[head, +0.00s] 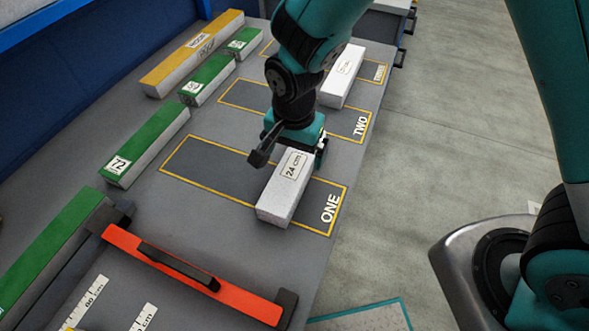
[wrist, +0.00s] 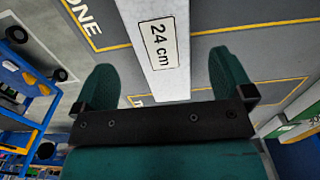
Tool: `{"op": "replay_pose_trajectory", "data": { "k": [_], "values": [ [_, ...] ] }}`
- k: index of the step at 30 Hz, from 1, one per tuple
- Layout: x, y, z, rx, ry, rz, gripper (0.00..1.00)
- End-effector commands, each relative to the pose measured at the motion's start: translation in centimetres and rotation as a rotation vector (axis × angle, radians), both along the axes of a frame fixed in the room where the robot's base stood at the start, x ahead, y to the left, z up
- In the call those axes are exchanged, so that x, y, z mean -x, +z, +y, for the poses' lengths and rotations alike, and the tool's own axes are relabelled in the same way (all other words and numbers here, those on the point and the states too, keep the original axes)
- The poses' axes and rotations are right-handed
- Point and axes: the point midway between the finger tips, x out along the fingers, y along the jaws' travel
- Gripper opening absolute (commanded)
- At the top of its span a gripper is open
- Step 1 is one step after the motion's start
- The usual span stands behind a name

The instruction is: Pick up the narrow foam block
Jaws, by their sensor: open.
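A white foam block labelled "24 cm" (head: 285,191) lies in the dark outlined area marked ONE, near the table's front edge. My gripper (head: 291,146) is over the far end of this block. In the wrist view the block (wrist: 151,70) runs between the two spread fingers of my gripper (wrist: 165,80), with a gap on each side. The fingers are open and hold nothing. Another white block (head: 343,76) lies farther back, beyond area TWO; its label is too small to read. My arm hides part of the area around it.
Several green-topped blocks, one marked 72 (head: 146,145), and a yellow-topped block (head: 193,52) line the table's left side. A red bar with a black handle (head: 190,272) lies at the front. Area TWO (head: 345,123) looks bare where visible.

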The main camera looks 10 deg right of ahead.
Motion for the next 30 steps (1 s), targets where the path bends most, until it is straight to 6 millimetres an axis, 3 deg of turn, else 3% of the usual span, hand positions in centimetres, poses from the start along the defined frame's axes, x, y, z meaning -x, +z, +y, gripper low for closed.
{"op": "replay_pose_trajectory", "data": {
  "k": [5,15,23,30],
  "values": [
    [-0.1,-1.1,0.0,-0.001,0.0,0.001,0.99],
    [-0.3,-5.6,-0.1,0.0,0.001,0.0,0.99],
    [-0.3,-5.9,0.0,-0.002,0.001,-0.001,0.99],
    [-0.3,-5.9,0.0,-0.002,0.001,-0.001,0.46]
  ]
}}
